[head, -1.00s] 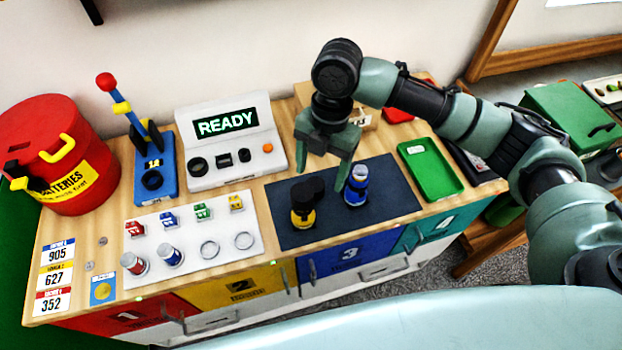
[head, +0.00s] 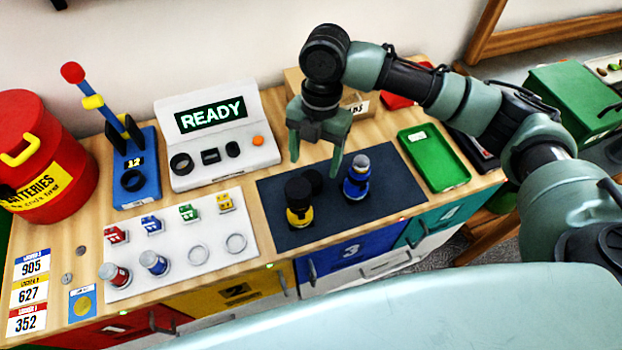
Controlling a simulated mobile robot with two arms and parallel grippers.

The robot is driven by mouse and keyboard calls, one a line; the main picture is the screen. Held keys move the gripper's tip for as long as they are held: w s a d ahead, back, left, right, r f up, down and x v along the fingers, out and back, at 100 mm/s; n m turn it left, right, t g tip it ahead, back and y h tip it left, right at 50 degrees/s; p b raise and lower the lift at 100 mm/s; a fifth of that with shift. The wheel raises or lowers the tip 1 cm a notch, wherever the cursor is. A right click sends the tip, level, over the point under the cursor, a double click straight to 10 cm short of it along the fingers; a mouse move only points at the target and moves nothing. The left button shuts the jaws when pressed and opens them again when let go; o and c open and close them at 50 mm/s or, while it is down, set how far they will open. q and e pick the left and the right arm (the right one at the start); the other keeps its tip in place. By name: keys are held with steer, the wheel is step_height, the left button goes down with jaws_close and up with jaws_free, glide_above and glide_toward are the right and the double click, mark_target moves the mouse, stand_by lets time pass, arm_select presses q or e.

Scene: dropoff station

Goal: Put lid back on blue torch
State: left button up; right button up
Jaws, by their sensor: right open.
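The blue torch (head: 356,184) stands upright on the dark mat (head: 390,205), with a grey top and no black lid on it. The yellow torch (head: 299,212) stands to its left with a black top. A dark round piece (head: 313,180), which looks like a loose black lid, shows just behind the yellow torch; I cannot tell exactly how it rests. My right gripper (head: 314,168) is open, pointing down above and behind this dark piece, with its fingers apart and nothing between them. My left gripper is not in view.
A white board (head: 180,240) with red and blue cylinders stands left of the mat. A console reading READY (head: 213,118), a blue lever stand (head: 140,185) and a red batteries bin (head: 60,195) are behind. A green tray (head: 433,158) lies to the right.

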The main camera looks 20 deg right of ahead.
mark_target(311, 178)
steer(key=shift+f, duration=0.55)
steer(key=shift+s+f, duration=0.15)
steer(key=shift+f, duration=0.15)
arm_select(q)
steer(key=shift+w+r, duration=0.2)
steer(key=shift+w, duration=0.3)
arm_select(e)
steer(key=shift+a, duration=0.1)
steer(key=shift+f+p, duration=0.25)
steer(key=shift+p, duration=0.1)
steer(key=f, duration=0.2)
steer(key=f+p, duration=0.1)
steer(key=shift+a+f, duration=0.2)
steer(key=shift+f, duration=0.65)
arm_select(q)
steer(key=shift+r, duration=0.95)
